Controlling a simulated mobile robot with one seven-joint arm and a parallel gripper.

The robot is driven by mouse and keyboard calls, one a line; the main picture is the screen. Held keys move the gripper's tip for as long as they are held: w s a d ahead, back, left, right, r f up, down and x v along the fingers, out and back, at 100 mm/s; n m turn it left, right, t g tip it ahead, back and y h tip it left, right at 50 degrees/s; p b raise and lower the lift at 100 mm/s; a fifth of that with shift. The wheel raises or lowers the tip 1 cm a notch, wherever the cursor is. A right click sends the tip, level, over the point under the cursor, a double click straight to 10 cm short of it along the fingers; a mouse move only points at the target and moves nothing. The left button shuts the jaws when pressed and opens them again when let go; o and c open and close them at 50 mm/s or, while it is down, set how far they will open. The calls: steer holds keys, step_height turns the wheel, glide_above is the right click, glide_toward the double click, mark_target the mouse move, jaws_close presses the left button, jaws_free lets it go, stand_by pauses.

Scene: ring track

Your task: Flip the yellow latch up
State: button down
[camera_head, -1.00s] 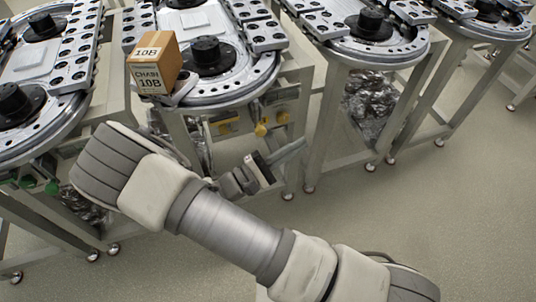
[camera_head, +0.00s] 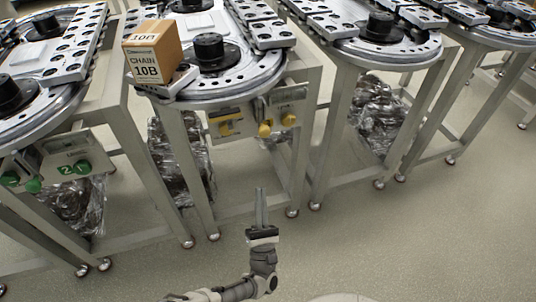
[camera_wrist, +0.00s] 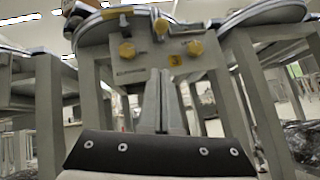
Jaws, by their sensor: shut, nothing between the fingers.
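The yellow latch (camera_head: 228,126) is on the left part of a pale panel under the round end of the middle track table. My gripper (camera_head: 259,190) is shut and empty, pointing up toward that table. It is apart from the latch, below and to its right in the head view. In the wrist view my fingers (camera_wrist: 160,72) are together below the panel (camera_wrist: 133,72). Several yellow parts show there, but I cannot tell which is the latch. The latch's up or down position is too small to tell.
Two yellow knobs (camera_head: 276,125) are right of the latch. A cardboard box (camera_head: 154,57) sits on the track above. Table legs (camera_head: 188,165) stand on both sides of the panel. Green knobs (camera_head: 22,182) are on the left table. Floor in front is open.

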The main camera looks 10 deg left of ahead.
steer(key=shift+f, duration=0.1)
stand_by(0.3)
steer(key=b, duration=0.3)
glide_toward(261, 129)
steer(key=shift+w+a+r, duration=0.6)
steer(key=shift+w+a, duration=0.15)
steer(key=shift+w, duration=1.95)
steer(key=shift+r, duration=0.1)
step_height(261, 129, up, 7)
steer(key=p, duration=0.9)
steer(key=shift+r+p, duration=0.1)
steer(key=shift+p, duration=0.25)
